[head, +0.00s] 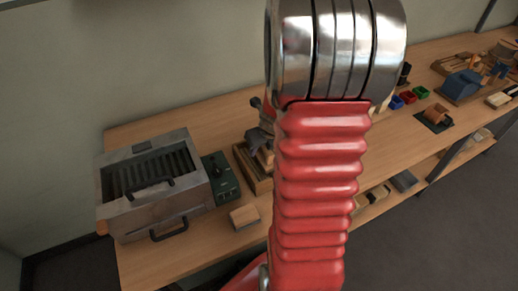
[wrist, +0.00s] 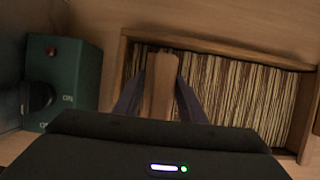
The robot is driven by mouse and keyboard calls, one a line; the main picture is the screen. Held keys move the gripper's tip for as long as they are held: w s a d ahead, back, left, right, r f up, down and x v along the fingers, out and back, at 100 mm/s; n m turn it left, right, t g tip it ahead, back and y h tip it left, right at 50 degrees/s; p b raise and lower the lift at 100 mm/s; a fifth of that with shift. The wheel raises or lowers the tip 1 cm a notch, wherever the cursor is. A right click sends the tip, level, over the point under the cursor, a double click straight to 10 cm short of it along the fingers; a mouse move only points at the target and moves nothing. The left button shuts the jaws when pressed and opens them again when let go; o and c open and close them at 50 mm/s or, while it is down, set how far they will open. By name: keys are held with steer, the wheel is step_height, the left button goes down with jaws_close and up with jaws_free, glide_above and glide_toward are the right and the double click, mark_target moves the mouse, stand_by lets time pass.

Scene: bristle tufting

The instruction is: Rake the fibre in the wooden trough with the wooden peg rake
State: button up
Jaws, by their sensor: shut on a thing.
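The wooden trough (wrist: 215,45) lies ahead of my gripper in the wrist view, filled with pale and brown striped fibre (wrist: 245,92). My gripper (wrist: 160,100) is shut on a flat wooden piece, which looks like the handle of the peg rake (wrist: 162,72). The rake reaches over the left part of the trough, near its far wall. Its pegs are not visible, so I cannot tell if they touch the fibre. In the head view the trough (head: 241,163) is partly hidden behind my red arm, with my gripper above it.
A green control box (wrist: 68,75) with a dark knob stands just left of the trough. In the head view a metal oven-like box (head: 155,205) stands further left. A small wooden block (head: 244,215) lies near the front edge. Coloured bins (head: 409,97) are to the right.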

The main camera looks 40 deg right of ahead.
steer(key=shift+a, duration=0.1)
steer(key=shift+w+a, duration=0.25)
steer(key=shift+a, duration=0.45)
steer(key=shift+w+a, duration=0.2)
steer(key=shift+a, duration=0.5)
steer(key=shift+r, duration=0.1)
steer(key=shift+w+r, duration=0.15)
steer(key=shift+r, duration=0.8)
step_height(320, 180, up, 7)
steer(key=shift+d, duration=0.1)
steer(key=shift+s, duration=0.25)
